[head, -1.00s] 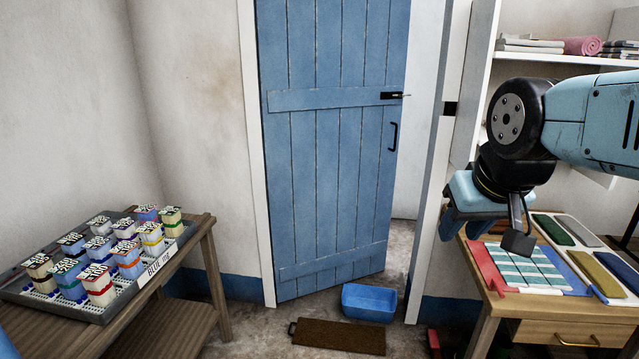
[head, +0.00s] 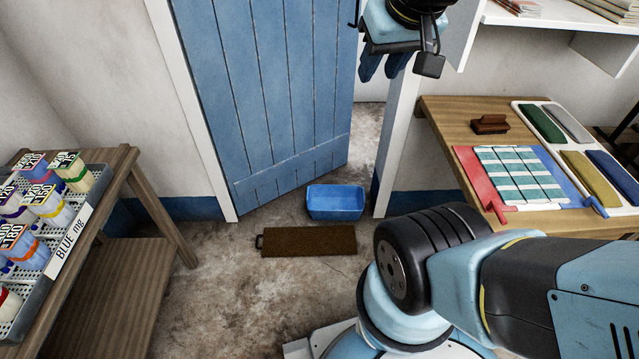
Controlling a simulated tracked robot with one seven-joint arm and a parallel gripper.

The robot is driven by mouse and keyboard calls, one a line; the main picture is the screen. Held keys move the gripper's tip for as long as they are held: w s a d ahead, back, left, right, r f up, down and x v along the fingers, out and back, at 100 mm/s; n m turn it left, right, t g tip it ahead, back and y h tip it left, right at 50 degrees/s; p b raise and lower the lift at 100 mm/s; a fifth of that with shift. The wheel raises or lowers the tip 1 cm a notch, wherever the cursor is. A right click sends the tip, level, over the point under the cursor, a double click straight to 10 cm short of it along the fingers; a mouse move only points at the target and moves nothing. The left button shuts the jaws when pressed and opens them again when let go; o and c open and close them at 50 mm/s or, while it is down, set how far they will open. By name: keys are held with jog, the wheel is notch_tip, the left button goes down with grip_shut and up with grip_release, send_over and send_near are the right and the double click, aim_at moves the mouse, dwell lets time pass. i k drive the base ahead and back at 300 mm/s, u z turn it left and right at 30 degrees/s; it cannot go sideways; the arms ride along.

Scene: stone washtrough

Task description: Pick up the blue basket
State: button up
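The blue basket (head: 335,203) is a small open-topped tub in the head view. It stands upright on the floor at the foot of the blue door, near the doorway's right post. My gripper (head: 384,68) is raised at the top of the view, well above the basket and a little to its right. Its two blue fingers point down with a gap between them, and nothing shows between them. My arm fills the lower right.
A brown board with a handle (head: 308,240) lies on the floor just in front of the basket. A blue door (head: 265,100) stands ajar behind. A wooden table (head: 450,112) is at right, and a wooden stand with a tray of jars (head: 75,240) at left.

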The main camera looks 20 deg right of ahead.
aim_at(325, 202)
jog(key=i, duration=1.15)
jog(key=u, duration=0.05)
